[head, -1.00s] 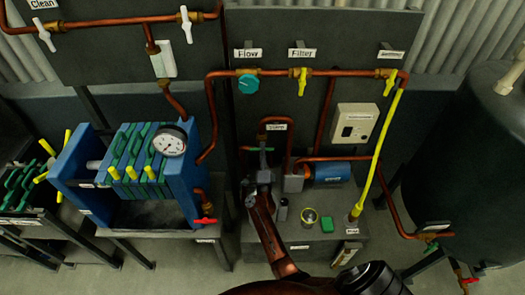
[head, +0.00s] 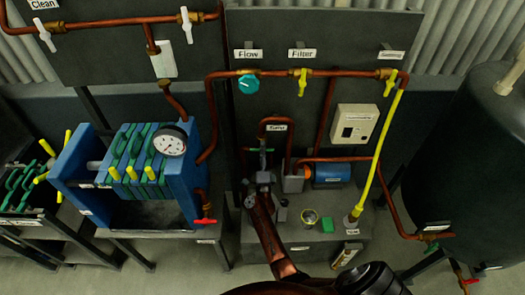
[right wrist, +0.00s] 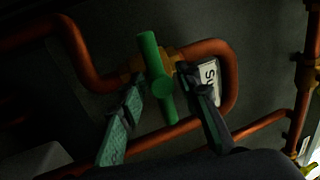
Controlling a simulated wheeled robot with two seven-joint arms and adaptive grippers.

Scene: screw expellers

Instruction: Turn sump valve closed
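The sump valve has a green bar handle (right wrist: 155,76) on a copper pipe, next to a label (right wrist: 209,82) reading "Su", the rest hidden. In the right wrist view the handle stands nearly upright, slightly tilted, crossing the pipe. My right gripper (right wrist: 160,82) is open, with one finger on each side of the handle; I cannot tell whether either touches it. In the head view the right gripper (head: 262,178) is just below the small green handle (head: 257,150), partly covering the valve. My left gripper is not in view.
A blue pump motor (head: 328,174) and a beige box (head: 354,124) stand right of the gripper. A yellow hose (head: 378,150) runs down to the bench. A blue filter press (head: 187,175) is at the left, a dark tank (head: 470,150) at the right.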

